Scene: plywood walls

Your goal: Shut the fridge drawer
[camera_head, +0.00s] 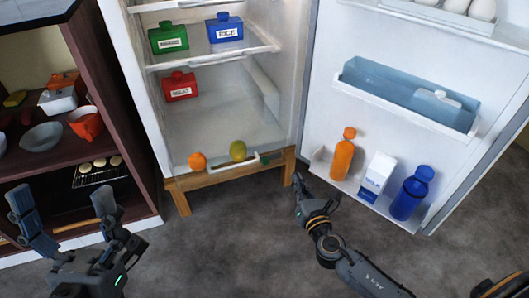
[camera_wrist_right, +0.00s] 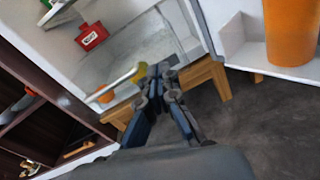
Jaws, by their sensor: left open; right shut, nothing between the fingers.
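The fridge drawer (camera_head: 218,167) is the clear bin low in the open fridge (camera_head: 139,72), with a white bar along its front. An orange (camera_head: 197,161) and a yellow-green fruit (camera_head: 238,151) show at its front. How far it stands out is hard to tell. My right gripper (camera_head: 299,181) is shut and empty, just right of the drawer's front, by the wooden stand's right leg. In the right wrist view its closed fingers (camera_wrist_right: 160,70) point toward the drawer's right end, close to the white bar (camera_wrist_right: 113,84). My left gripper (camera_head: 63,203) is open and empty, far left.
The fridge door (camera_head: 335,95) stands wide open at the right, with an orange bottle (camera_head: 343,154), a carton (camera_head: 377,175) and a blue bottle (camera_head: 411,193) on its lower shelf. A dark cupboard (camera_head: 105,85) stands left. The wooden stand (camera_head: 225,175) is under the fridge. Floor in front is clear.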

